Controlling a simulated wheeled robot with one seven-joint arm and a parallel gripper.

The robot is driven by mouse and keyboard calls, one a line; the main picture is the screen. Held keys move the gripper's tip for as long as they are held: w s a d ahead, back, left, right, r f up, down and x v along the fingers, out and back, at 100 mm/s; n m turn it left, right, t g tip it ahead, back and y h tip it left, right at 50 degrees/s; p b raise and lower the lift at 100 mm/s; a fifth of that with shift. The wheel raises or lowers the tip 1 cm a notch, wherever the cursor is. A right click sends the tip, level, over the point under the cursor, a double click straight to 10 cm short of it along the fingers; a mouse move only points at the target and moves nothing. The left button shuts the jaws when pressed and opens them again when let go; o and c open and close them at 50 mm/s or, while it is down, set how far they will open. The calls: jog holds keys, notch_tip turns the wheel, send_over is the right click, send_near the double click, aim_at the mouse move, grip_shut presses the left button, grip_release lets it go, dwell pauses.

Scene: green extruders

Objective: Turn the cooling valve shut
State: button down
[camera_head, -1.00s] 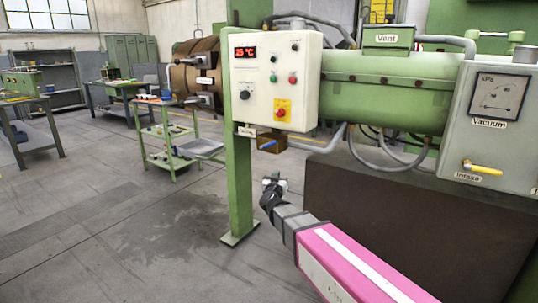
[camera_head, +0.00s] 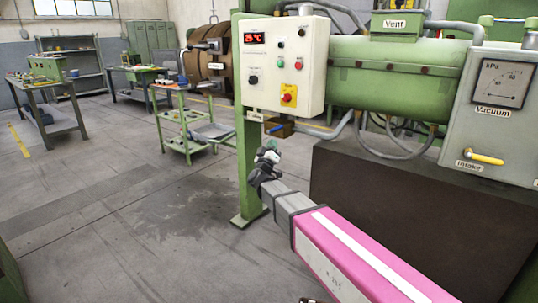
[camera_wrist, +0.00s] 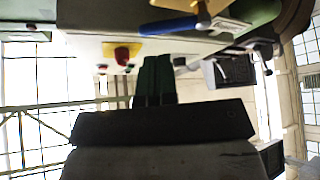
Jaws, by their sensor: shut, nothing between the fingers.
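The cooling valve (camera_head: 279,128) is a brass body with a blue lever, below the white control box. In the wrist view its blue lever (camera_wrist: 172,25) lies roughly sideways at the top, beside the brass body (camera_wrist: 205,12). My gripper (camera_head: 271,144) is just below the valve in the head view, apart from the lever as far as I can tell. In the wrist view its dark green fingers (camera_wrist: 154,80) are together, with nothing between them, pointing up the picture toward the lever. The valve's label is too small to read.
The control box (camera_head: 285,65) with a red-on-yellow switch hangs directly above the valve. A green post (camera_head: 249,170) stands just left of my gripper. Grey hoses and a dark block (camera_head: 400,200) lie to the right. A green cart (camera_head: 185,125) stands further back left.

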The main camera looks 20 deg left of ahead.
aim_at(277, 128)
jog(key=x, duration=0.6)
jog(key=shift+w+r+n+y, duration=0.1)
jog(key=shift+r+n+y, duration=0.25)
jog(key=shift+n+y, duration=0.4)
jog(key=shift+w+a+r+n+g+y, duration=0.25)
jog(key=shift+a+r+n+g+y, duration=0.3)
jog(key=shift+n, duration=0.55)
jog(key=shift+w+a+r+n+g+y, duration=0.25)
jog(key=shift+a+r+n+g+y, duration=0.25)
jog(key=shift+n, duration=0.65)
jog(key=shift+w+a+r+n+g+y, duration=0.3)
jog(key=shift+a+r+n+y, duration=0.2)
jog(key=shift+a+r+n, duration=0.45)
jog(key=shift+d, duration=0.1)
jog(key=shift+s, duration=0.1)
